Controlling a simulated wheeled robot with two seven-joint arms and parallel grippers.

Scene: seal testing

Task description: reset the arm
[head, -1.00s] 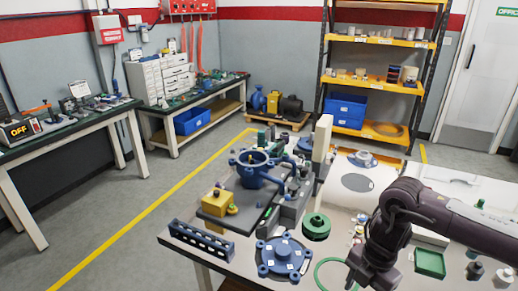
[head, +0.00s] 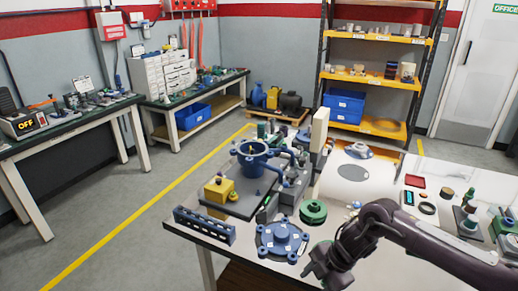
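My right arm comes in from the right over the white worktable (head: 385,175). My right gripper (head: 312,276) hangs near the table's front edge, just right of the blue flanged cover (head: 282,238). Its fingers are dark, small and partly hidden by the wrist, so I cannot tell whether they are open or shut. No held object shows. My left gripper and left arm are not in the head view.
A blue valve body (head: 254,158) stands on a grey fixture beside a yellow block (head: 219,190). A blue slotted rack (head: 204,226) and a green ring-shaped part (head: 313,211) are near. Bottles and small parts crowd the table's right side. A shelf (head: 375,82) stands behind.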

